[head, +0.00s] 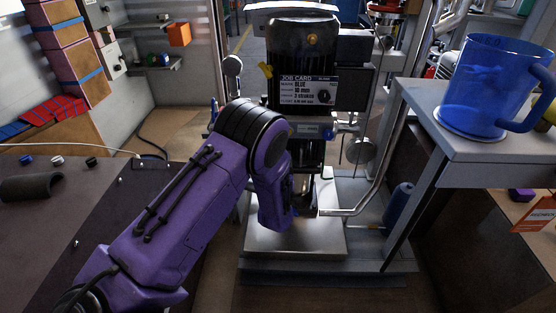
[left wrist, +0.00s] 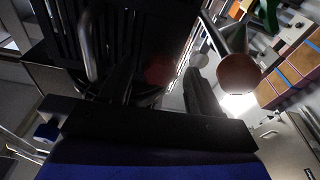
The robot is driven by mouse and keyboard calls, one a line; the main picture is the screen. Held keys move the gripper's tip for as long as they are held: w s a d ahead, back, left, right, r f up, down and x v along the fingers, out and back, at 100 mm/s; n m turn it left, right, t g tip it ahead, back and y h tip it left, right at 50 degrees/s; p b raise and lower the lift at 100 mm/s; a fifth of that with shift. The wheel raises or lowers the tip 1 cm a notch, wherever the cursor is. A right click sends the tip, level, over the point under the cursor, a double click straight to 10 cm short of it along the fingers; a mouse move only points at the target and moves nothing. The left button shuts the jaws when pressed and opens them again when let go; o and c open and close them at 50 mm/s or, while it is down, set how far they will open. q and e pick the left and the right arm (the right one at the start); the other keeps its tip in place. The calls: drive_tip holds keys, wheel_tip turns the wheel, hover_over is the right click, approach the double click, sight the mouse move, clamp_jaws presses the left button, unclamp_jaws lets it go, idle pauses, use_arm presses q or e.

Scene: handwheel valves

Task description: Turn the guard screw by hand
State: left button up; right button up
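A drill-press-like machine (head: 302,60) stands at the centre of the head view, with a job card (head: 308,90) on its front. A small yellow winged knob (head: 266,70) sits at its left side. I cannot tell for sure which part is the guard screw. My left arm reaches in front of the machine, and its wrist hides the fingers in the head view. In the left wrist view my left gripper (left wrist: 163,80) has its two dark fingers apart. A dim, dark-red round part (left wrist: 160,69) shows between them, seemingly beyond the tips. My right gripper is not in view.
A lever with a reddish ball end (left wrist: 238,73) is close beside one finger. A bent metal tube (head: 385,165) rises right of the machine's base plate (head: 297,236). A blue mug (head: 487,85) stands on the grey side table (head: 455,143). A dark bench (head: 75,215) lies left.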

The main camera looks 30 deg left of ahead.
use_arm(q)
drive_tip(key=r+p+v, duration=0.1)
drive_tip(key=p+v, duration=0.1)
drive_tip(key=v, duration=0.4)
idle(0.3)
